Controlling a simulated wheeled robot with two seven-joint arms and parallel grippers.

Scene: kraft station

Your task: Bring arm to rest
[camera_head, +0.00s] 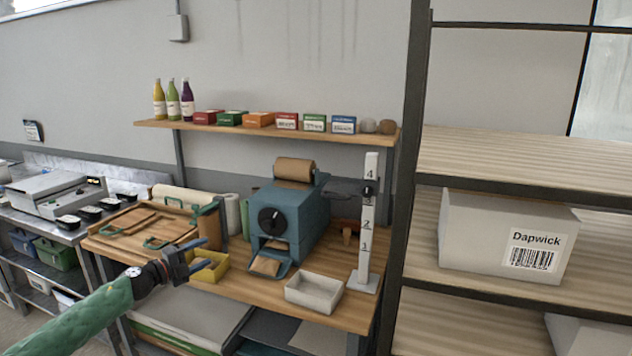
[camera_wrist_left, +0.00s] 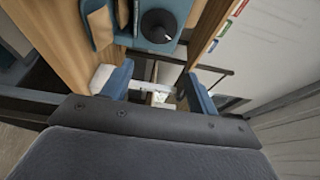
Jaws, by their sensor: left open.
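My left arm (camera_head: 85,318), in a green sleeve, reaches in from the lower left in the head view. My left gripper (camera_head: 203,255) is at the front of the wooden bench, by a yellow tray (camera_head: 212,271). In the left wrist view its two blue fingers stand apart, and the left gripper (camera_wrist_left: 160,90) is open. No object shows held between the fingers; the gap looks onto the bench and things beyond. My right gripper is not in view.
The wooden bench (camera_head: 335,309) holds a blue machine (camera_head: 305,222), a grey-white tray (camera_head: 314,292) and a numbered white post (camera_head: 367,225). A tall rack (camera_head: 412,190) with a Dapwick box (camera_head: 475,235) stands at right. A metal counter (camera_head: 60,225) is at left.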

